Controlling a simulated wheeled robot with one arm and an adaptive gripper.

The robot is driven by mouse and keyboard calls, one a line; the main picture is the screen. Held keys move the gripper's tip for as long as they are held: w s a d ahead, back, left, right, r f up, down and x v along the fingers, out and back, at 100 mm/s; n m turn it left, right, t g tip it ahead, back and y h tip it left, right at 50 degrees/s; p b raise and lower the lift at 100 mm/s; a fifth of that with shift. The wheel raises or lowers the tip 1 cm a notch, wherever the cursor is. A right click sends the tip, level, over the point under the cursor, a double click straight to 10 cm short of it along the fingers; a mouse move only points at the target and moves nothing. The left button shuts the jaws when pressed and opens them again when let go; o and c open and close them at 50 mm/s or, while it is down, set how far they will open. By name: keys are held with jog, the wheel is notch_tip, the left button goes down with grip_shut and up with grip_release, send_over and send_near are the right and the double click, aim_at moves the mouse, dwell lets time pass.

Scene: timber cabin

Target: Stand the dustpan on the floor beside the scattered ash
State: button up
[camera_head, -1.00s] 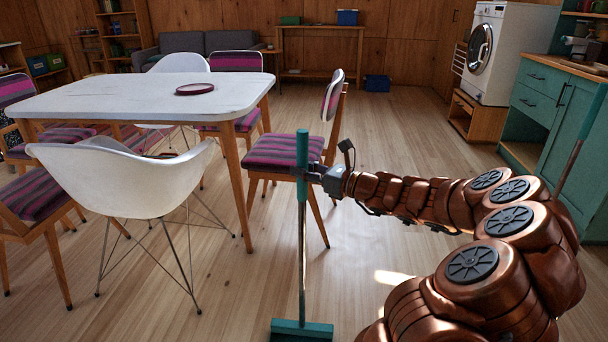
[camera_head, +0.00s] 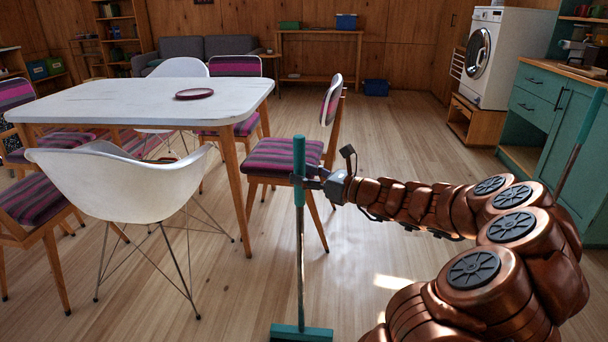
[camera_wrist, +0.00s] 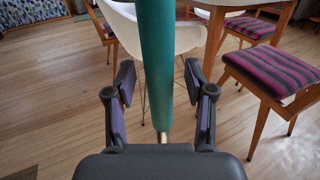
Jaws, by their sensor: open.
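The dustpan has a long upright handle with a teal grip (camera_head: 300,160) and a teal pan (camera_head: 302,333) at the bottom edge of the head view. The pan appears to rest on the floor; its lower part is cut off. My gripper (camera_head: 304,182) is at the grip, below its top end. In the wrist view the teal grip (camera_wrist: 156,60) rises between the two fingers, which are spread with a gap on each side. I cannot make out scattered ash in either view.
A white shell chair (camera_head: 120,185) and a white table (camera_head: 140,100) stand left. A striped chair (camera_head: 283,157) is just behind the handle. A teal cabinet (camera_head: 560,140) stands right, with a pole (camera_head: 575,150) in front. The middle floor is clear.

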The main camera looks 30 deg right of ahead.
jog(key=p+v, duration=0.2)
jog(key=v, duration=0.9)
jog(key=shift+s, duration=0.25)
jog(key=w+a+n+g+y, duration=0.1)
jog(key=a+n+g+y, duration=0.4)
jog(key=a, duration=0.7)
jog(key=s+a+f+n+g, duration=0.2)
jog(key=s+a+n+g, duration=0.3)
jog(key=a, duration=0.5)
jog(key=s+a+f+n+g, duration=0.2)
jog(key=s+a+n+g, duration=0.1)
jog(key=a+n, duration=0.5)
jog(key=s+a+f+n+g+h, duration=0.4)
jog(key=s+a+n+g, duration=0.15)
jog(key=s, duration=0.35)
jog(key=s+d+f+n+h, duration=0.1)
jog(key=s+d+n+h, duration=0.2)
jog(key=s, duration=0.3)
jog(key=s+d+f+n+g+h, duration=0.1)
jog(key=s+d+n+h, duration=0.2)
jog(key=s+n+h, duration=0.2)
jog(key=shift+s+d, duration=0.25)
jog(key=shift+s, duration=0.45)
jog(key=shift+g, duration=0.25)
